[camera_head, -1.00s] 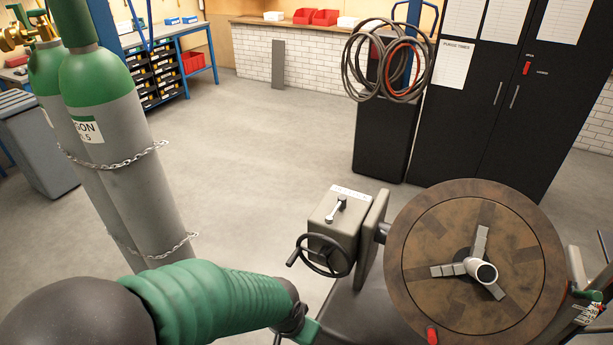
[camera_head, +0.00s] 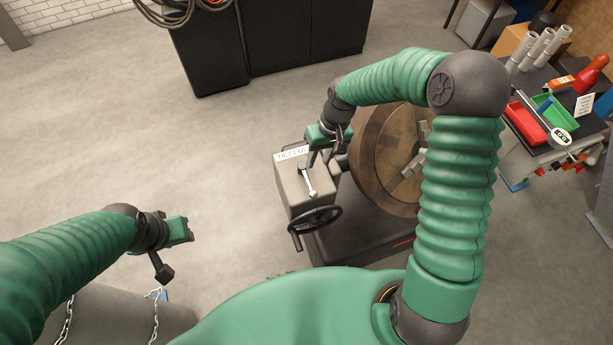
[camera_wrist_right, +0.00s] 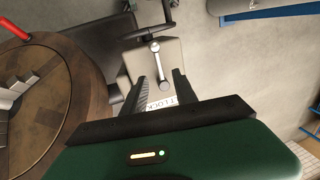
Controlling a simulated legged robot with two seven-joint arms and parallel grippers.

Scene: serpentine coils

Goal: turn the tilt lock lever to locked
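The tilt lock lever (camera_head: 309,183) is a short silver bar with a round knob on top of a grey box (camera_head: 290,190). Its knob end points toward the black handwheel (camera_head: 318,220). A white label reading "TILT LOC…" (camera_head: 291,153) lies at the box's far edge. My right gripper (camera_head: 320,158) is over that far edge, fingers pointing down. In the right wrist view its two dark fingers (camera_wrist_right: 161,88) stand apart with nothing between the tips; the lever (camera_wrist_right: 158,62) lies just ahead of them, and contact is unclear. My left gripper (camera_head: 186,230) is away at the left, its fingers unclear.
A round brown turntable (camera_head: 375,160) stands right beside the box. A cart (camera_head: 545,140) with red and green trays is at the right. Chained grey cylinders (camera_head: 110,315) are at the lower left. Black cabinets (camera_head: 290,40) stand behind, with open floor at left.

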